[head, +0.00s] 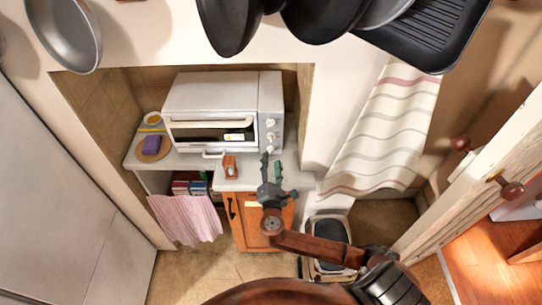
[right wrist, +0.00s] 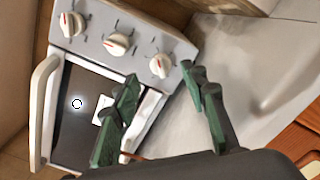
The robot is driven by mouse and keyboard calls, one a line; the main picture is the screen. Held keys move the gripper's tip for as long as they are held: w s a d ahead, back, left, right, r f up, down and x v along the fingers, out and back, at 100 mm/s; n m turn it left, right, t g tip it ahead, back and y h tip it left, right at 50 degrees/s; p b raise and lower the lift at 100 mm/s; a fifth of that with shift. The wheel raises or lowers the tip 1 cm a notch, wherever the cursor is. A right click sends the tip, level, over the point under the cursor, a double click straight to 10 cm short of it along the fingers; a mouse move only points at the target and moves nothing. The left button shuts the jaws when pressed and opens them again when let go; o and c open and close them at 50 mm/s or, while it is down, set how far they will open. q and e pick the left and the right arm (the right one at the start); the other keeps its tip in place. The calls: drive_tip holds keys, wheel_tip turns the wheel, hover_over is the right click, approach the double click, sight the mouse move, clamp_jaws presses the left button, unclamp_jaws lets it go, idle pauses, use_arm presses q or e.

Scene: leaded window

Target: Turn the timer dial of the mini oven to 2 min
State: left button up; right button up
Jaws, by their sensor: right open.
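The white mini oven (head: 212,92) stands on a counter in the alcove, its door facing me. Its right-hand panel carries three white dials in a column: the upper (right wrist: 72,23), the middle (right wrist: 117,43) and the lower (right wrist: 160,65), each with a red pointer mark. Their labels are too small to read, so I cannot tell which is the timer. My right gripper (right wrist: 161,76) is open and empty, its green fingers spread close in front of the lower dial. In the head view, the gripper (head: 271,162) is just below the panel. My left gripper is out of view.
A small orange-brown object (head: 229,165) stands on the counter before the oven. A purple item (head: 151,143) lies on a round board at left. Pans (head: 225,25) hang above; a pink towel (head: 187,218) hangs below.

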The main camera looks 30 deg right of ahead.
sight(271, 152)
drive_tip(key=shift+x, duration=2.2)
drive_tip(key=shift+f, duration=0.1)
clamp_jaws()
